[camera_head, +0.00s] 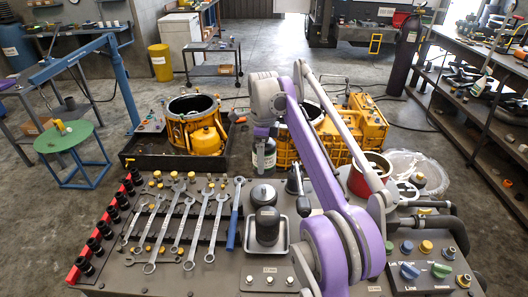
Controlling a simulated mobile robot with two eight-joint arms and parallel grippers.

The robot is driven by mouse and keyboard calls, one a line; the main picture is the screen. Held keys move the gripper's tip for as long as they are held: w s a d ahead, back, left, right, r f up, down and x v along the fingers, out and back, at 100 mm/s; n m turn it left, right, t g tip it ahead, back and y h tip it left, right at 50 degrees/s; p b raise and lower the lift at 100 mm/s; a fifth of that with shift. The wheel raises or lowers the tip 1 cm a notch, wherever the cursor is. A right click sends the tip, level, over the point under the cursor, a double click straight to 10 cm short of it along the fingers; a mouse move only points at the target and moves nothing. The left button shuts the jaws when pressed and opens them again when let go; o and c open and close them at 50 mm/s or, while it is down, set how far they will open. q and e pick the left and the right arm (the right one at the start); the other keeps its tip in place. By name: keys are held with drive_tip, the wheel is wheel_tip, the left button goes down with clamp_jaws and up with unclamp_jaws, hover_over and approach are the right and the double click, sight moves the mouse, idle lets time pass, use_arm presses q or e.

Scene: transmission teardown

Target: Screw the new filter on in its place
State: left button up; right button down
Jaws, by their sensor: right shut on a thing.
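My right arm rises from the bottom and bends over at the middle. My right gripper (265,134) points down and is shut on a dark cylinder with a pale label (263,158), which looks like the new filter. It hangs upright, between the left yellow housing (205,140) and the right yellow housing (350,135) in the picture. I cannot tell whether it touches anything, and the filter's place is not clearly seen. A black cylinder (267,225) stands in a small metal tray (281,243) on the front bench. My left gripper is not in view.
A dark lidded canister (263,194) stands behind the tray. Several wrenches (195,232) lie left of it, beside a red rail with black sockets (104,228). A red pot (367,175) and a control panel (428,262) are at right. A green stool (64,137) stands left.

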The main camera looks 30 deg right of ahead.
sight(263, 188)
drive_tip(key=shift+w+d+f, duration=0.15)
drive_tip(key=shift+w+f, duration=0.1)
drive_tip(key=shift+f, duration=0.1)
drive_tip(key=shift+s+f+b, duration=0.2)
drive_tip(key=shift+f+b, duration=0.35)
drive_tip(key=shift+b, duration=0.15)
wheel_tip(263, 188, down, 4)
drive_tip(key=b, duration=0.3)
drive_tip(key=shift+w+f+b, duration=0.1)
drive_tip(key=shift+f+b, duration=0.9)
drive_tip(key=shift+f, duration=0.65)
drive_tip(key=shift+f, duration=0.1)
drive_tip(key=shift+f, duration=0.35)
unclamp_jaws()
